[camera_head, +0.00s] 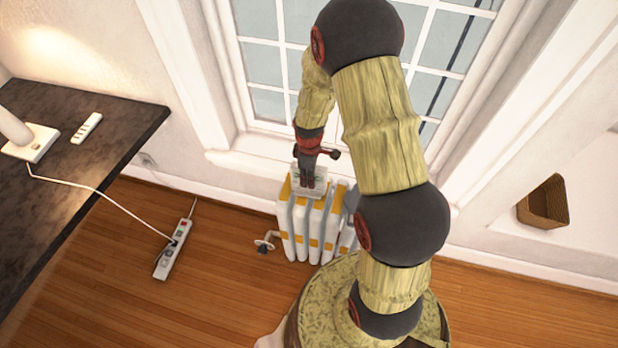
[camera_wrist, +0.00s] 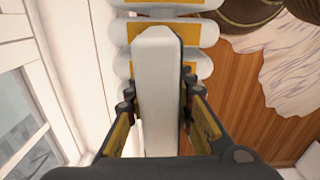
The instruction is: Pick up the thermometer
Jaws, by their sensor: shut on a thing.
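The thermometer, a long white block with rounded edges (camera_wrist: 157,75), stands between the two fingers of my gripper (camera_wrist: 159,110) in the wrist view. The fingers are shut on it, one on each side. In the head view my gripper (camera_head: 310,181) is at the top of the white and yellow radiator (camera_head: 300,236), below the window. A pale flat piece, seemingly the thermometer (camera_head: 297,184), shows around the fingers there. I cannot tell whether it touches the radiator.
The radiator fins (camera_wrist: 189,70) lie close beyond the thermometer. The window sill (camera_head: 243,163) and wall are close behind. A dark desk (camera_head: 95,160) with a lamp base (camera_head: 32,143) stands left. A power strip (camera_head: 174,252) lies on the floor. A wicker basket (camera_head: 546,203) is right.

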